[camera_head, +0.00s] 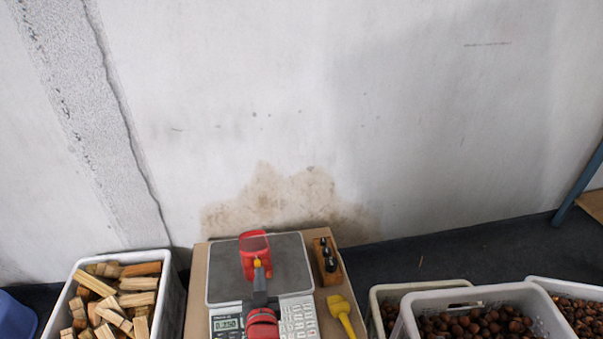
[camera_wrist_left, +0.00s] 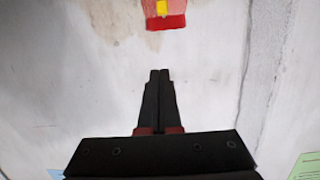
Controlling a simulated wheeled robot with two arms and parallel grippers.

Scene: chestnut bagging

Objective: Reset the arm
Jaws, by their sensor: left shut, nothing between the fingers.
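My left gripper (camera_head: 258,275) comes up from the bottom of the head view, in front of the scale. In the left wrist view its dark fingers (camera_wrist_left: 159,77) are together, with nothing between them. A red object with a yellow patch (camera_head: 254,244) appears over the scale's plate, just beyond my fingertips. It also shows in the left wrist view (camera_wrist_left: 166,21), cut by the top edge and apart from the fingertips. I cannot tell whether it rests on the plate. My right gripper is not in view.
The scale (camera_head: 223,287) stands on a brown board (camera_head: 196,283), with a small wooden block tool (camera_head: 327,262) and a yellow scoop (camera_head: 341,309) to its right. A crate of wood pieces (camera_head: 172,283) is left; chestnut crates (camera_head: 408,326) are right. A stained wall (camera_head: 300,120) stands behind.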

